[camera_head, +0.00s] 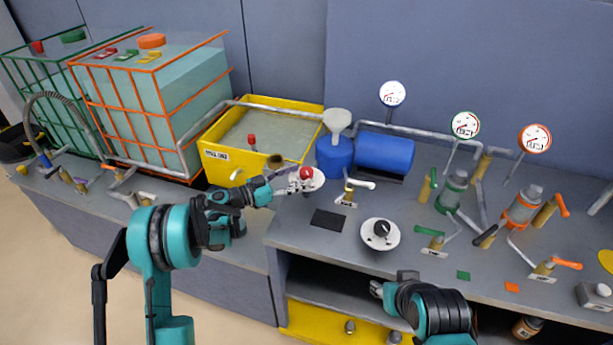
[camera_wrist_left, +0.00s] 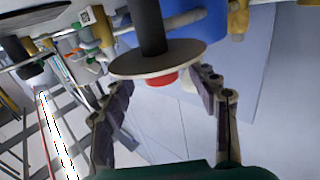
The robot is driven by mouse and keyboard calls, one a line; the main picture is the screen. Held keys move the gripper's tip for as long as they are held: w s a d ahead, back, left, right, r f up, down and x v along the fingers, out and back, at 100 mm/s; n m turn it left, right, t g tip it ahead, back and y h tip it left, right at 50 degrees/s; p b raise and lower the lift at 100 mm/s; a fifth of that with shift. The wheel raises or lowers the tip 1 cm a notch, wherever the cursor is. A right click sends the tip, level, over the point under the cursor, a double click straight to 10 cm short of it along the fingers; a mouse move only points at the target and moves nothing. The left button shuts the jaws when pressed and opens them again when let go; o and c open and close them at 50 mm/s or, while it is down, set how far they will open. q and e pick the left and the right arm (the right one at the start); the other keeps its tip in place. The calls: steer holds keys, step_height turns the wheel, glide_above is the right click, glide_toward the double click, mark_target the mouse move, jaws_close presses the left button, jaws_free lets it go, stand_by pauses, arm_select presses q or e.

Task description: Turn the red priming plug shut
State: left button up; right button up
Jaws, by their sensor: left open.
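The red priming plug (camera_head: 306,173) sits at a pale round disc (camera_head: 318,183) in front of the blue pump. In the left wrist view the plug (camera_wrist_left: 162,80) shows as a red piece at the near side of the disc (camera_wrist_left: 145,63), with a dark cylinder (camera_wrist_left: 148,25) beyond. My left gripper (camera_head: 288,186) is at the disc from the left. In the left wrist view its open fingers (camera_wrist_left: 163,88) stand either side of the plug; I see no clear contact. My right gripper (camera_head: 378,289) is low at the bench's front edge, its jaw state unclear.
A yellow bin (camera_head: 218,166) stands behind my left gripper, with the blue tank (camera_head: 385,153) to the right. A black knob on a white dial (camera_head: 381,243) lies nearer. Several valves and gauges crowd the right side. A dark pad (camera_head: 328,220) lies flat on the bench.

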mark_target(303, 177)
arm_select(q)
steer(key=shift+b+x, duration=0.35)
steer(key=shift+x, duration=1.4)
steer(key=c, duration=1.2)
steer(key=shift+n+t+y, duration=0.4)
steer(key=shift+t, duration=0.1)
steer(key=n+t+y, duration=0.2)
steer(key=t, duration=0.1)
steer(key=shift+s+n, duration=0.1)
steer(key=shift+n, duration=0.2)
steer(key=shift+n+t+y, duration=1.4)
steer(key=shift+y, duration=0.9)
